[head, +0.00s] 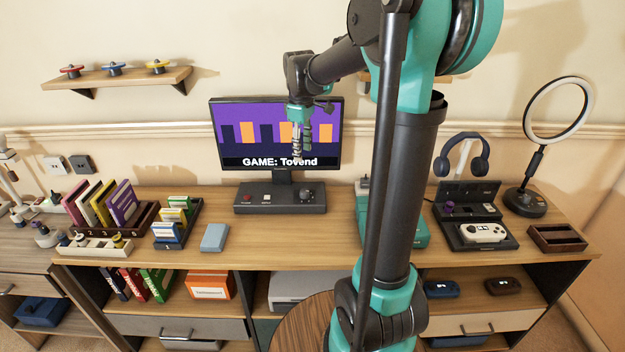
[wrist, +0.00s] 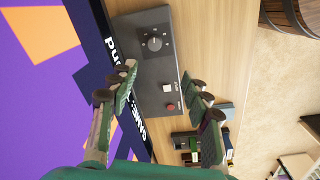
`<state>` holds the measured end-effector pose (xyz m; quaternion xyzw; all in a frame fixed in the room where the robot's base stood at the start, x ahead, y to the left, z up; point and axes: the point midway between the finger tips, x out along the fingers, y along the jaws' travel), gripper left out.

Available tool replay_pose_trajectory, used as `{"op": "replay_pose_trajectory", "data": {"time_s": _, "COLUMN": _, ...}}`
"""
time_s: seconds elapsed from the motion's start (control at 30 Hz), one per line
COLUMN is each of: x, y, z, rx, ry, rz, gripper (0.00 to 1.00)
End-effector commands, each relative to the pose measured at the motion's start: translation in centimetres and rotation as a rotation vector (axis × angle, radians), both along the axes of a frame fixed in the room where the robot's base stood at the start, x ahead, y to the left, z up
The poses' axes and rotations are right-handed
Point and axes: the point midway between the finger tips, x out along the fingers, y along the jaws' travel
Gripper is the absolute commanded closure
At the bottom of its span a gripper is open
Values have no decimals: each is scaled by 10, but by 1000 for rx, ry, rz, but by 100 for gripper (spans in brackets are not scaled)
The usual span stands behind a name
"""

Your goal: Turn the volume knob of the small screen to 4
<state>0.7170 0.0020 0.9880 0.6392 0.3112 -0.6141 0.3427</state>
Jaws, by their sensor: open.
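A screen (head: 277,140) shows a purple game picture with the words "GAME: Tovend". A dark control box (head: 265,208) sits on the desk below it, with a red and a white button. A round dark knob (head: 306,195) is at the box's right end. In the wrist view the knob (wrist: 155,44) has a light pointer and marks around it, too small to read. My gripper (head: 302,158) hangs in front of the screen, above the box and apart from the knob. In the wrist view my gripper (wrist: 163,78) is open and empty, its fingers spread on either side of the box.
My arm hides part of the desk right of the screen. A blue-grey box (head: 215,237) lies left of the control box. Cartridge racks (head: 178,222) stand further left. A game controller (head: 482,233), headphones (head: 460,157) and a ring light (head: 558,107) are at right.

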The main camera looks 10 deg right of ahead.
Motion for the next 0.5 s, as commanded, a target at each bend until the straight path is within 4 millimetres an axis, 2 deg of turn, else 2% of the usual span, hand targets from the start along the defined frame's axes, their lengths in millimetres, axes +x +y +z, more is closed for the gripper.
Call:
{"op": "replay_pose_trajectory", "data": {"time_s": 0.1, "x": 8, "y": 3, "z": 4, "rx": -4, "ry": 13, "rz": 40, "gripper": 51}}
{"op": "replay_pose_trajectory", "data": {"time_s": 0.23, "x": 9, "y": 3, "z": -4, "rx": -5, "ry": 15, "rz": 45, "gripper": 51}}
{"op": "replay_pose_trajectory", "data": {"time_s": 0.5, "x": 11, "y": 1, "z": -52, "rx": -4, "ry": 14, "rz": 43, "gripper": 51}}
